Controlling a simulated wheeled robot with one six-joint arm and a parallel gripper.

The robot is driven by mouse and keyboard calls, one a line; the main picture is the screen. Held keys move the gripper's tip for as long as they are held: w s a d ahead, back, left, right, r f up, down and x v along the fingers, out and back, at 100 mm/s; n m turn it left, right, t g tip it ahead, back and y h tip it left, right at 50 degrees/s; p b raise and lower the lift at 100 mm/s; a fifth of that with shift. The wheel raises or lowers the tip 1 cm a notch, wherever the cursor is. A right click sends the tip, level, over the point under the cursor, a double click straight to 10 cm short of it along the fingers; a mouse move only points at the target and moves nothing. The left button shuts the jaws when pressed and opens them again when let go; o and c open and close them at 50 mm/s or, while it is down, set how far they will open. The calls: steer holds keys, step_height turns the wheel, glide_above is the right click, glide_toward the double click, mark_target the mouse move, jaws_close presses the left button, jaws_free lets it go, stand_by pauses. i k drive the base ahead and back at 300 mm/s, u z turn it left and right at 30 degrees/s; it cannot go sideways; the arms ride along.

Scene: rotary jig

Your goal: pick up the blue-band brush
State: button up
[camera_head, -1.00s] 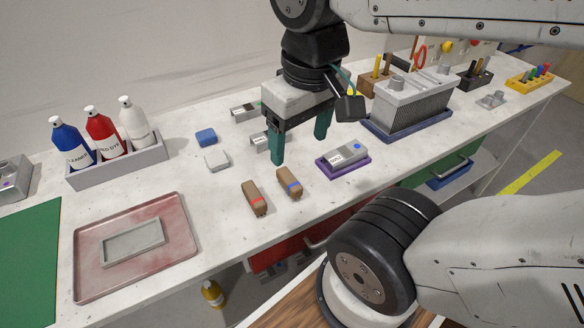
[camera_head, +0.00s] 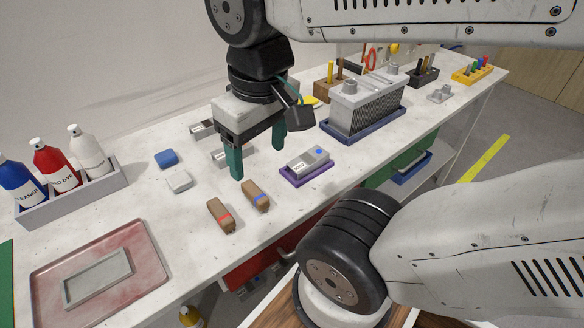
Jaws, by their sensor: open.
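The blue-band brush (camera_head: 256,196) is a brown block with a blue band. It lies on the white bench near the front edge. A similar brush with a red band (camera_head: 221,216) lies just left of it. My gripper (camera_head: 257,157) points down with two green fingers, open and empty. In the picture it is above and behind the blue-band brush, apart from it. The height of the fingertips over the bench is hard to tell.
A grey device on a purple tray (camera_head: 297,181) sits right of the brushes. Blue (camera_head: 166,158) and white (camera_head: 179,181) blocks lie left of my gripper. A reddish tray (camera_head: 44,286) is at front left. A bottle rack (camera_head: 118,180) stands at far left. A finned block (camera_head: 366,108) stands behind right.

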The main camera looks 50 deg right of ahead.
mark_target(259, 200)
steer(key=z, duration=0.55)
steer(key=k, duration=1.3)
steer(key=u, duration=0.05)
steer(key=i, duration=0.9)
steer(key=z, duration=0.4)
